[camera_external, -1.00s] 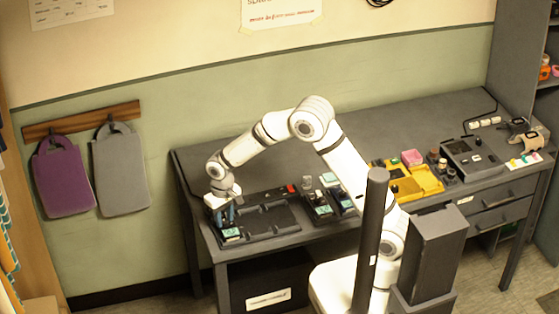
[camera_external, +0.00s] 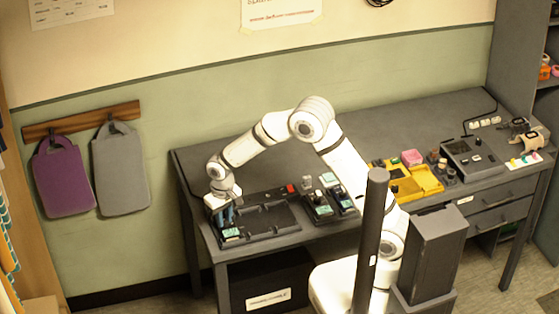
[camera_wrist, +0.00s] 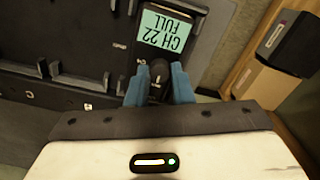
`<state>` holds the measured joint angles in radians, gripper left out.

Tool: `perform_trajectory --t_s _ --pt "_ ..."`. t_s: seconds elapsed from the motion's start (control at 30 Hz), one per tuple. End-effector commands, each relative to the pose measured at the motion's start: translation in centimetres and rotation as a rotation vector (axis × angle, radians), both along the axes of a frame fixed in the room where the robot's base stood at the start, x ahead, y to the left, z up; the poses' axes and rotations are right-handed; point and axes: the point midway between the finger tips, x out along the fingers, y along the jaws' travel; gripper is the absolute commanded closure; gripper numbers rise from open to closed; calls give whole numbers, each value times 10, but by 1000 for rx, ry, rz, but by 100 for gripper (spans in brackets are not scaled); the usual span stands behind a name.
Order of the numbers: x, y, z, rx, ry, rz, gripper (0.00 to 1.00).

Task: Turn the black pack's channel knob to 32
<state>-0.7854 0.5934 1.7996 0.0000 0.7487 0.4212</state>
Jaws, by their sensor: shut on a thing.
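The black pack (camera_wrist: 205,18) sits at the left end of the dark tray, with its lit green screen (camera_wrist: 168,28) showing "CH 22" and "FULL", upside down in the wrist view. Its dark channel knob (camera_wrist: 158,75) stands beside the screen, between the two blue fingers of my gripper (camera_wrist: 160,85). The fingers are shut on the knob from both sides. In the external view my gripper (camera_external: 226,215) points down over the pack, whose green screen (camera_external: 231,233) shows just below the fingers. The knob is hidden there.
The dark tray (camera_external: 268,221) has empty slots right of the pack. Other packs with green screens (camera_external: 322,209) stand further right, then a yellow tray (camera_external: 425,180) and a dark console (camera_external: 470,157). The desk behind is clear.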

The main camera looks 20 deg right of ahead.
Motion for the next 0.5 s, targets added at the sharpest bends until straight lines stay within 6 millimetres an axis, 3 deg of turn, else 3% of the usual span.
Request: perform_trajectory --t_s 0.5 --pt "0 0 0 1 -1 -78 100"
